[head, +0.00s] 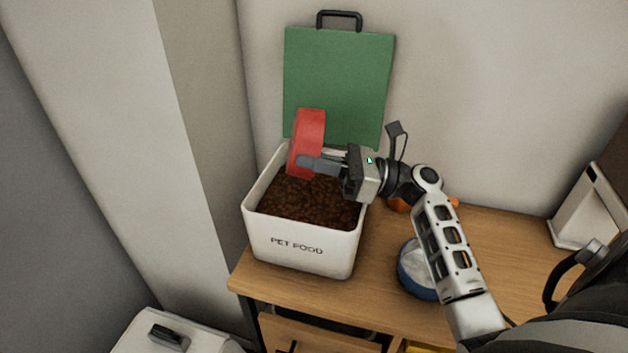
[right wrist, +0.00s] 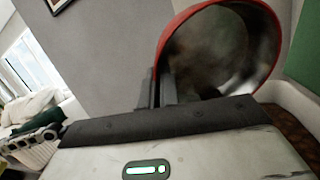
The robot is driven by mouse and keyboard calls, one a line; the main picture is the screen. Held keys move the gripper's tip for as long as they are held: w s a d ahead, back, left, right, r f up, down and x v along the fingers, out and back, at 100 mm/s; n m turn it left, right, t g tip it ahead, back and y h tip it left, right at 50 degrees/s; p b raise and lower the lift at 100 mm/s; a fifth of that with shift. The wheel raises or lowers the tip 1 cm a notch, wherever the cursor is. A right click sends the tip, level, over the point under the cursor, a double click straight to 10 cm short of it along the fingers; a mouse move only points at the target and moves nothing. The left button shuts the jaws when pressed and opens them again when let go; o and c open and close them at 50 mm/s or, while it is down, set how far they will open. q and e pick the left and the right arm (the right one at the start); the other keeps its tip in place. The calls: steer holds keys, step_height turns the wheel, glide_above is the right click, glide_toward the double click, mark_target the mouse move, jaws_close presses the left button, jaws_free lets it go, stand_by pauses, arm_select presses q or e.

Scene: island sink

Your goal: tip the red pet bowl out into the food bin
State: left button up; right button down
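The red pet bowl (head: 308,135) is tilted steeply on its side above the white food bin (head: 300,241), marked PET FOOD. My right gripper (head: 308,163) is shut on the bowl's wall. In the right wrist view the bowl (right wrist: 178,40) shows its grey metal inside, with no food visible in it, and the fingers (right wrist: 160,88) are at its rim. The bin stands open with its green lid (head: 338,80) raised behind it, and brown kibble (head: 310,203) fills much of it. My left gripper is not in view.
A blue bowl (head: 407,274) with pale contents stands on the wooden counter (head: 380,303) under my right arm. An orange object (head: 398,205) is partly hidden behind the arm. A white box-like item (head: 582,212) stands at the right. The wall is close behind the bin.

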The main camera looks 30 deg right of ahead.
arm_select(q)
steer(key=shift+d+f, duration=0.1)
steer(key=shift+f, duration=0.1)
arm_select(e)
steer(key=shift+s+d+y, duration=0.1)
steer(key=shift+d+y, duration=0.05)
steer(key=shift+y, duration=0.15)
arm_select(q)
steer(key=shift+b, duration=0.6)
arm_select(e)
steer(key=shift+s+d+r+t+y, duration=0.25)
steer(key=shift+d+r+t+y, duration=0.15)
steer(key=shift+r+t+y, duration=0.25)
arm_select(q)
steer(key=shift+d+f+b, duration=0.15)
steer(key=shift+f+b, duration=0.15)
steer(key=shift+b, duration=0.3)
arm_select(e)
steer(key=shift+s+d+r+m+t+y, duration=0.3)
steer(key=shift+d+r+t+y, duration=0.15)
steer(key=shift+t, duration=0.3)
arm_select(q)
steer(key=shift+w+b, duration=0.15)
steer(key=shift+b, duration=0.2)
arm_select(e)
steer(key=shift+s+d+r+t+y, duration=0.1)
steer(key=shift+d+r+t+y, duration=0.1)
steer(key=shift+t+y, duration=0.15)
